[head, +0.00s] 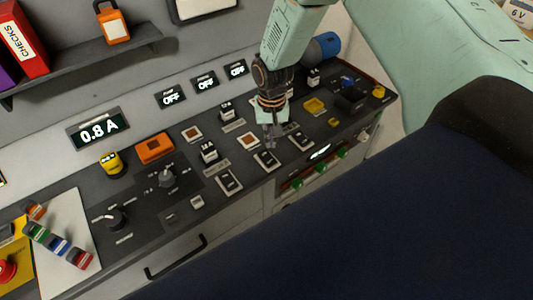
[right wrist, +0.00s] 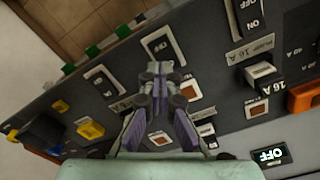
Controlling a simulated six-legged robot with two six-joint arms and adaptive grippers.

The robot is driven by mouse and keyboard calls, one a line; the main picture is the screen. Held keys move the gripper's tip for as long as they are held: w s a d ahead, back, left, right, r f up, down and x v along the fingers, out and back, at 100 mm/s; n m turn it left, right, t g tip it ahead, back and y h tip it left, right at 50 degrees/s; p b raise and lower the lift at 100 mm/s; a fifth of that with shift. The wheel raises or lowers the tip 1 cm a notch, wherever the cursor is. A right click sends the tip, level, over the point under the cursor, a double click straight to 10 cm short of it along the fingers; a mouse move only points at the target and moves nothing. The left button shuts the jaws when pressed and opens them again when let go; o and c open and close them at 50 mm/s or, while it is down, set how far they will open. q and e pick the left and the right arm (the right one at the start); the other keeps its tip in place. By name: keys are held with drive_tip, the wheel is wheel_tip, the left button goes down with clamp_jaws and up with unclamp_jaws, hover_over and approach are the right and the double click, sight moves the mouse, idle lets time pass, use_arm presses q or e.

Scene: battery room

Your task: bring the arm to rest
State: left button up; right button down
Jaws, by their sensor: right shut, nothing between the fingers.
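My right gripper (head: 271,138) comes down from the top of the head view over the dark control panel (head: 140,215). Its fingers are shut with nothing between them. In the right wrist view the closed fingertips (right wrist: 160,68) point at the panel, close to a rocker switch (right wrist: 161,45). I cannot tell whether they touch it. My right arm (head: 292,38) is pale green and bent, with its upper part at the right. My left gripper is not in view.
A shelf (head: 90,62) with a red binder (head: 22,40) is at upper left. A blue cylinder (head: 322,46) stands behind.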

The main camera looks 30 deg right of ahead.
drive_tip(key=shift+w, duration=0.1)
drive_tip(key=shift+w, duration=0.3)
drive_tip(key=shift+w+a+f+n+t, duration=0.1)
drive_tip(key=shift+w+n+t, duration=0.2)
drive_tip(key=shift+w+t, duration=0.2)
drive_tip(key=shift+s+a+f+n+t, duration=0.4)
drive_tip(key=shift+s+a+f+t, duration=0.3)
drive_tip(key=shift+a+f, duration=0.3)
drive_tip(key=s+a+f+n+g+b, duration=0.1)
drive_tip(key=s+a+f+b, duration=0.2)
drive_tip(key=s+f+b, duration=0.8)
drive_tip(key=s+a+f+n+g+b, duration=0.1)
drive_tip(key=s+a+f+n+b, duration=0.1)
drive_tip(key=s+f+b, duration=0.9)
drive_tip(key=s+f, duration=0.4)
drive_tip(key=s, duration=0.6)
drive_tip(key=shift+a+f, duration=0.25)
drive_tip(key=shift+a, duration=0.15)
